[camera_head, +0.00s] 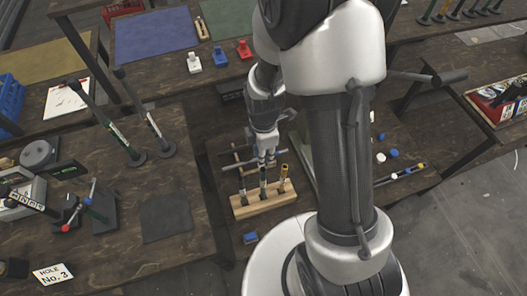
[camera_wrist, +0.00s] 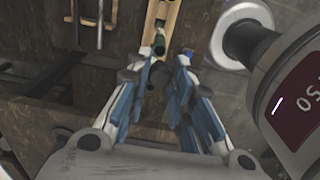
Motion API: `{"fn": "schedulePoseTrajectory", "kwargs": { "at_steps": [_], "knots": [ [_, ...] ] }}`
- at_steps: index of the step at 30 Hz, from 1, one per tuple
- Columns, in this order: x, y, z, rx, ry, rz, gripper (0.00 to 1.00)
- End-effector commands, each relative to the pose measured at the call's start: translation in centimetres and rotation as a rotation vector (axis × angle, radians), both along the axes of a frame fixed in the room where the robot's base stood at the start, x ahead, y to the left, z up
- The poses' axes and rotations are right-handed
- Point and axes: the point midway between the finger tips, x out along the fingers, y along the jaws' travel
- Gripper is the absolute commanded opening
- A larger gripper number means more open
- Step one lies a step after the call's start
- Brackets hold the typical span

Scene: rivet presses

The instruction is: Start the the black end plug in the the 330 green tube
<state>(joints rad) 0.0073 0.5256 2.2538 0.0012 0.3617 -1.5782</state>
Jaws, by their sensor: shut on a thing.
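A wooden rack (camera_head: 265,204) holds upright tubes on the small middle table. A green tube (camera_head: 263,184) stands in its middle, between a dark tube (camera_head: 243,188) and a yellow-topped tube (camera_head: 284,180). In the wrist view a green tube end (camera_wrist: 158,42) shows just beyond my fingertips. My gripper (camera_head: 265,160) points down over the rack, close above the green tube. In the wrist view my gripper (camera_wrist: 167,63) has its blue fingers close together on a small dark thing, apparently the black end plug, mostly hidden between them. I cannot tell whether the plug touches the tube.
A metal rod frame (camera_head: 236,158) stands behind the rack. A blue block (camera_head: 250,238) lies in front of it. Small caps (camera_head: 381,157) and a rod (camera_head: 410,171) lie to the right.

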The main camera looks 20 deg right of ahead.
Motion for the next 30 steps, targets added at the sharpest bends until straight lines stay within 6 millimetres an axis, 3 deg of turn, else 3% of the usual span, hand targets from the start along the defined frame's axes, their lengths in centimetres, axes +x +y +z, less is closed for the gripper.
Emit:
{"fn": "schedulePoseTrajectory", "kwargs": {
  "at_steps": [6, 12, 30],
  "knots": [
    [0.0, 0.0, -2.6, 0.000, 0.001, 0.000, 0.12],
    [0.0, 0.0, -3.9, 0.000, -0.001, 0.000, 0.12],
    [0.0, 0.0, -4.0, 0.000, -0.001, 0.000, 0.12]
  ]
}}
